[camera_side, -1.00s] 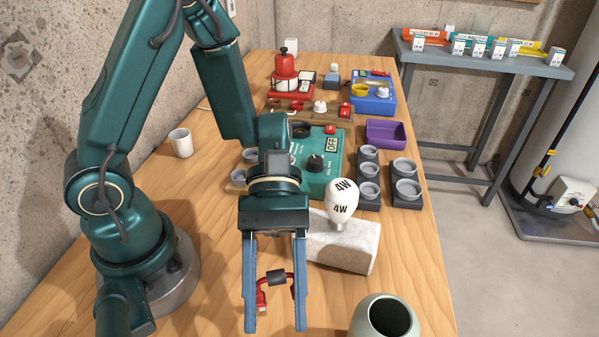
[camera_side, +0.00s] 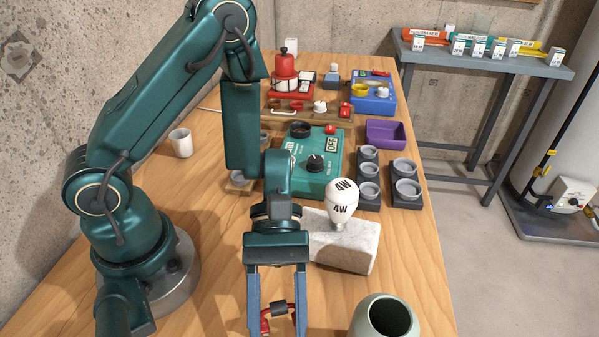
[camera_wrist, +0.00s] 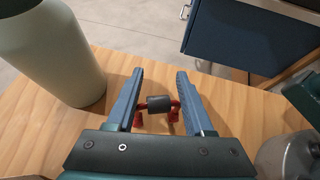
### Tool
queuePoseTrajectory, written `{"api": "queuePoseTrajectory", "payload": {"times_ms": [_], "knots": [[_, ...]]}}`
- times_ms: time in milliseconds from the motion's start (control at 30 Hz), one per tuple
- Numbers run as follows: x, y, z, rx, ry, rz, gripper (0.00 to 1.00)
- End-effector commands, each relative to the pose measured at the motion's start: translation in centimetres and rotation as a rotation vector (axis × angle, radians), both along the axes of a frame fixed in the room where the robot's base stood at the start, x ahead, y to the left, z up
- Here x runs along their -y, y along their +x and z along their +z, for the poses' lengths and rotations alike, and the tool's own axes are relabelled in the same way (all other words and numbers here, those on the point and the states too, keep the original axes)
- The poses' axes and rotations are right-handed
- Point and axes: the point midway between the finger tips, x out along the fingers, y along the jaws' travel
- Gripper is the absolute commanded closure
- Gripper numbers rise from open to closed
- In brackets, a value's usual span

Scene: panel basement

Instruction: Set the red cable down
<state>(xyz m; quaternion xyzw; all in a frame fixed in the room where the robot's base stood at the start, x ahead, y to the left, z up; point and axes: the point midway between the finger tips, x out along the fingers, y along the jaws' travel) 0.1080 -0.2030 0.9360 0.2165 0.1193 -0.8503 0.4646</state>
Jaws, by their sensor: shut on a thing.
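The red cable (camera_side: 265,322) has red ends and a dark grey middle block. My gripper (camera_side: 277,318) is shut on it, with the dark block between the two blue fingers; the fingertips run to the bottom edge of the side view. In the wrist view the red cable (camera_wrist: 159,104) shows between the fingers of my gripper (camera_wrist: 158,90), with its red ends pointing down over the wooden table (camera_wrist: 235,108). I cannot tell whether the ends touch the wood.
A pale green vase-like bottle (camera_side: 372,318) stands close to the right of my gripper. A white 4W bulb (camera_side: 343,205) stands on a pale stone block (camera_side: 350,245) behind it. A teal box (camera_side: 325,175) with a dial is farther back. Bare wood lies to the left.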

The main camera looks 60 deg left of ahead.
Motion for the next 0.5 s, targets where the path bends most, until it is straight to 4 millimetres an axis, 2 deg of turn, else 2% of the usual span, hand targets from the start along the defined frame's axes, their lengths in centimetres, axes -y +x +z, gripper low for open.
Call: {"api": "queuePoseTrajectory", "payload": {"times_ms": [33, 67, 100, 133, 500], "knots": [[0.00, -0.01, -0.17, -0.001, 0.001, 0.000, 1.00], [0.01, 0.00, -0.17, 0.000, 0.000, 0.000, 0.40], [0.01, 0.01, -0.16, 0.000, 0.000, 0.000, 0.25], [0.00, 0.01, -0.15, 0.000, 0.000, 0.000, 0.18], [0.00, 0.00, 0.06, 0.001, 0.000, 0.000, 0.18]]}}
